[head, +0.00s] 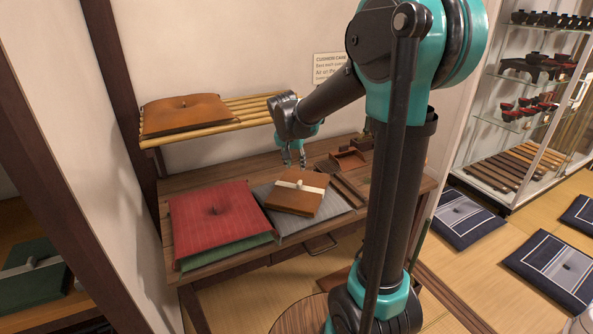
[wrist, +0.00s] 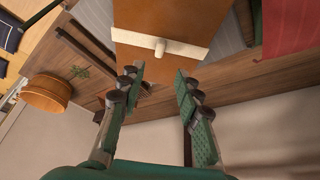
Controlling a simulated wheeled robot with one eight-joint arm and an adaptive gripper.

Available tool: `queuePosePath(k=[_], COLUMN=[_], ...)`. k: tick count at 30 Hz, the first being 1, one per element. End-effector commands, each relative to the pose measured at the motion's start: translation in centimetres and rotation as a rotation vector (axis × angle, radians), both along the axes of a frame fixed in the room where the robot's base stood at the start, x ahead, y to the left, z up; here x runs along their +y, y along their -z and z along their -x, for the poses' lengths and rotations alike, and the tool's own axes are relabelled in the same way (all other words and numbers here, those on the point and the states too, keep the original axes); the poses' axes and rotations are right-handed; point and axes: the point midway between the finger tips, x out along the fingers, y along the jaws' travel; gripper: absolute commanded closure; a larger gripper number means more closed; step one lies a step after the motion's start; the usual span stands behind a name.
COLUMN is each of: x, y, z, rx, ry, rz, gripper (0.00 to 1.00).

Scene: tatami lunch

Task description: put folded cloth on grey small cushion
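A brown folded cloth (head: 296,202) with a pale band and a small knot lies on the grey small cushion (head: 310,221) on the wooden table. The cloth also shows at the top of the wrist view (wrist: 165,22), with the band (wrist: 160,47) near its closest edge. A strip of the grey cushion (wrist: 222,18) shows beside it. My gripper (head: 294,161) is open and empty, just behind the cloth in the head view. In the wrist view the two fingers (wrist: 160,84) are spread apart, short of the cloth's band, with nothing between them.
A red cushion (head: 215,212) lies on a green one left of the grey cushion. A slatted shelf (head: 245,112) with an orange-brown cushion (head: 185,113) is above. Small wooden trays (head: 347,160) stand right of my gripper. A wooden tub (wrist: 47,93) shows in the wrist view.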

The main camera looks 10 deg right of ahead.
Motion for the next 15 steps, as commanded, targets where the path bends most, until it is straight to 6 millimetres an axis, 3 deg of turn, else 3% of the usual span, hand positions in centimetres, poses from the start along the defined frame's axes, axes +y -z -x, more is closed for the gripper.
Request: queuePosePath(k=[5, 8, 15], x=[-0.3, -1.6, -5.4], y=[-0.5, 0.4, 5.3], z=[1.2, 3.8, 15.4], rx=[0.003, 0.014, 0.036], ry=[-0.011, -0.054, -0.258], rz=[0.000, -0.004, -0.013], gripper=[0.66, 0.66, 0.66])
